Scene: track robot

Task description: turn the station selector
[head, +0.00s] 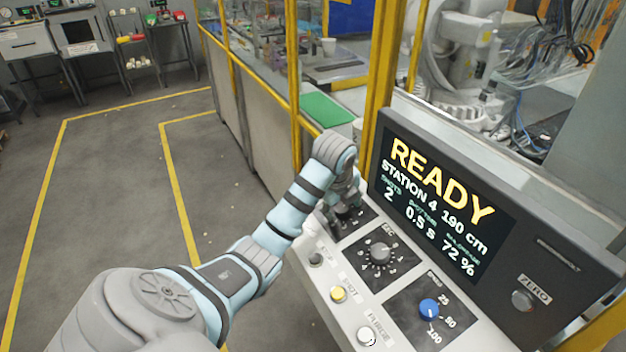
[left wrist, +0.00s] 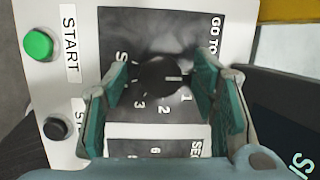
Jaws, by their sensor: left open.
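The station selector is a round black knob (left wrist: 158,75) on a dark plate with numbers 1, 2 and 3 around it and a partly covered "GO TO S..." label. A pale mark on the knob points right in the left wrist view, towards the side of the 1. My left gripper (head: 345,216) is open over the upper-left dial of the panel and hides most of it in the head view. In the left wrist view its teal fingers stand on either side of the knob, with gaps showing. Contact cannot be told. My right gripper is not in view.
The screen (head: 438,205) reads READY, STATION 4. Close by are the numbered dial (head: 381,253), blue knob (head: 429,309), yellow button (head: 338,294), white button (head: 366,336) and green START button (left wrist: 38,44). A yellow post (head: 380,75) rises behind the panel. Floor at left is clear.

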